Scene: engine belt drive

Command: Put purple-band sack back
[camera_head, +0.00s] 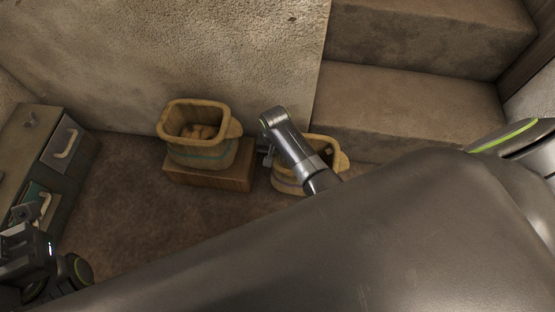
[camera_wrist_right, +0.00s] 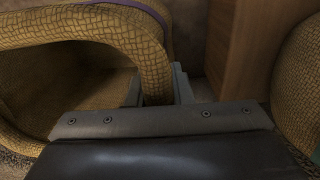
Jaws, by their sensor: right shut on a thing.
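The purple-band sack (camera_head: 338,161), a tan woven tub-like container, is right of a wooden block, near the stone steps. My right arm hides much of it; I cannot tell whether it touches the floor. My right gripper (camera_head: 268,157) is at its left side. In the right wrist view, the gripper (camera_wrist_right: 158,90) is shut on a thick woven loop of the sack (camera_wrist_right: 100,28), and a purple strip shows at the top. My left gripper (camera_head: 38,212) is at the lower left, by the drawer cabinet, far from the sack; its jaws are unclear.
A teal-band sack (camera_head: 205,154) holding several brownish lumps stands on the wooden block (camera_head: 235,180). A grey drawer cabinet (camera_head: 45,150) is at the left. Stone steps (camera_head: 410,110) rise behind at the right. Open brown floor (camera_head: 130,220) lies in front of the block.

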